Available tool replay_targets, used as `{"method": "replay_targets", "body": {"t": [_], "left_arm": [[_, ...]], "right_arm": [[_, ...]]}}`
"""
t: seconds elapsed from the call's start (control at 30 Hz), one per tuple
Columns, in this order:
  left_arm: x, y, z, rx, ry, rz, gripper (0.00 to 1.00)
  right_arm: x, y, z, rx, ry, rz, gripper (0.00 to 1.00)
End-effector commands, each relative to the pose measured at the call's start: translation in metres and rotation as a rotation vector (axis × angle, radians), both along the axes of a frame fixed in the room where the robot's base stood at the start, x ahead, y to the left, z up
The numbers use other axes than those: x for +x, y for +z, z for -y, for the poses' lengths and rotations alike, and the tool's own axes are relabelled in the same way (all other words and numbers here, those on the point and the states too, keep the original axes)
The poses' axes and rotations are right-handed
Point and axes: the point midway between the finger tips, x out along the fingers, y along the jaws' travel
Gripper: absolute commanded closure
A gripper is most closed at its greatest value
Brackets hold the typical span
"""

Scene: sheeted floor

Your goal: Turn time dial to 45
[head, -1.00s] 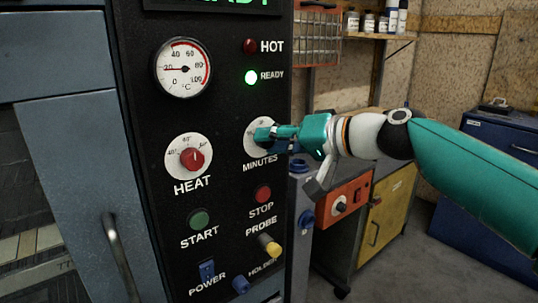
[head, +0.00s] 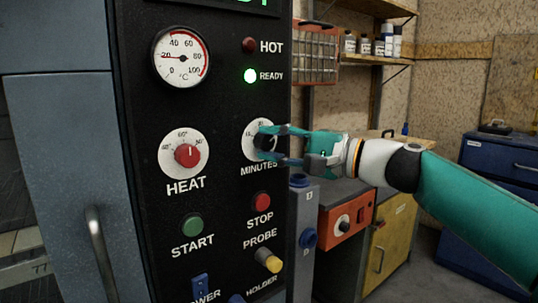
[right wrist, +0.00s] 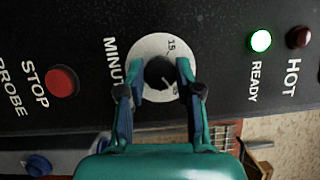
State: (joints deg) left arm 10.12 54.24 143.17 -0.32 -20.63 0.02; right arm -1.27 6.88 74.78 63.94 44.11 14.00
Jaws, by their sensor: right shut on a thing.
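The MINUTES time dial (head: 251,150) is a black knob on a white round scale on the black control panel. In the right wrist view the knob (right wrist: 157,72) sits between the two teal fingers of my right gripper (right wrist: 160,84), which is shut on it. A 15 shows on its scale; the other figures are partly covered. I cannot read the knob's setting. In the head view the fingers of my right gripper (head: 265,144) reach in from the right, one above the other, and cover part of the dial. My left gripper is not in view.
The red HEAT knob (head: 187,155) is left of the dial. The red STOP button (head: 261,202), green START button (head: 192,224) and yellow PROBE plug (head: 268,260) are below. The READY lamp (head: 250,76) glows green. An orange box (head: 344,225) stands behind, right of the panel.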

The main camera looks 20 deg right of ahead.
Motion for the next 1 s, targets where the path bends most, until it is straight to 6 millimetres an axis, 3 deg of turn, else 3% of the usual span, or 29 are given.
{"method": "replay_targets", "body": {"t": [0.03, 0.7, 0.73, 0.87, 1.0], "left_arm": [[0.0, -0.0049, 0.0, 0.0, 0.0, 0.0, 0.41], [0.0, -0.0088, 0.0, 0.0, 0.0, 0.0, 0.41], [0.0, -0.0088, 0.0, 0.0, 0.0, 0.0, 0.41], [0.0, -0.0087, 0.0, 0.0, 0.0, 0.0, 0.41], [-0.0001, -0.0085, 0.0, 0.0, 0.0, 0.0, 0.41]], "right_arm": [[0.0002, -0.0103, -0.0024, 0.01, 0.01, -0.02, 1.0], [0.0, -0.008, -0.0021, 0.074, 0.009, -0.043, 1.0], [0.0, -0.008, -0.0021, 0.074, 0.009, -0.043, 0.61], [0.0, -0.0067, -0.0018, 0.075, 0.008, -0.04, 0.4], [-0.0002, -0.0047, -0.0014, 0.077, 0.006, -0.037, 0.4]]}}
